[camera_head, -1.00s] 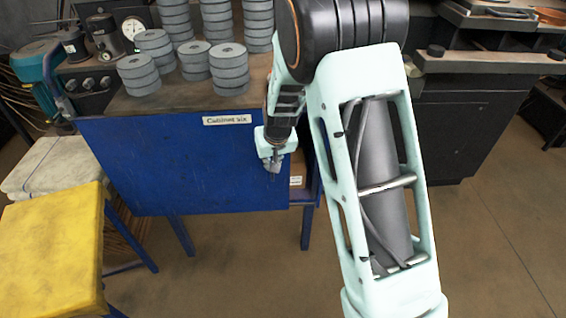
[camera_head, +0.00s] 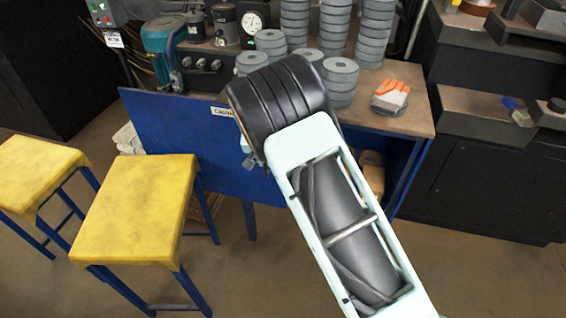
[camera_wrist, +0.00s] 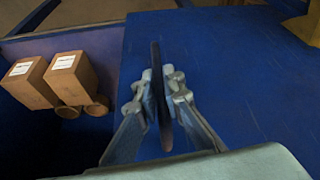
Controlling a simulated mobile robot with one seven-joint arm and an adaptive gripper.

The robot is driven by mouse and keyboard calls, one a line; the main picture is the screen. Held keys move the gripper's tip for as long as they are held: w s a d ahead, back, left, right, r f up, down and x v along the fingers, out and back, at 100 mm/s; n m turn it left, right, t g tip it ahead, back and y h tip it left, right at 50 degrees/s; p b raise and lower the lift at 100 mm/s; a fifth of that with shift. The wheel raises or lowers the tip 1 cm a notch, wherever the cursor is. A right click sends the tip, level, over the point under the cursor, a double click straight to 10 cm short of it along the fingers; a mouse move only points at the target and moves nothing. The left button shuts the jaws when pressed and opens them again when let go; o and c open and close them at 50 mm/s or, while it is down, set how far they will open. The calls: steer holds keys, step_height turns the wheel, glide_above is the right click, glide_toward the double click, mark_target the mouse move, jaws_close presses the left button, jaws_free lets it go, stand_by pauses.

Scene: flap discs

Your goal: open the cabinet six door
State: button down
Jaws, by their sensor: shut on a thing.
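The blue cabinet six door (camera_head: 180,130) stands partly open under the workbench, with its white label (camera_head: 221,112) near the top edge. The open interior (camera_head: 400,160) shows to the right of my arm. In the wrist view, my gripper (camera_wrist: 162,88) is shut on a dark, narrow upright handle (camera_wrist: 155,55) on the blue door face (camera_wrist: 250,80). In the head view my arm hides most of the gripper and the handle. The door's right edge is also hidden there.
Cardboard boxes (camera_wrist: 72,75) and small round items (camera_wrist: 98,106) sit inside the cabinet. Flap disc stacks (camera_head: 340,80) and gloves (camera_head: 390,95) lie on the bench top. Yellow stools (camera_head: 135,205) stand at left near the door. Floor at lower right is clear.

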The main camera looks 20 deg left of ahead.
steer(key=shift+a, duration=1.15)
steer(key=c, duration=2)
jaws_free()
steer(key=shift+c, duration=0.2)
steer(key=v, duration=1.2)
steer(key=shift+d, duration=0.1)
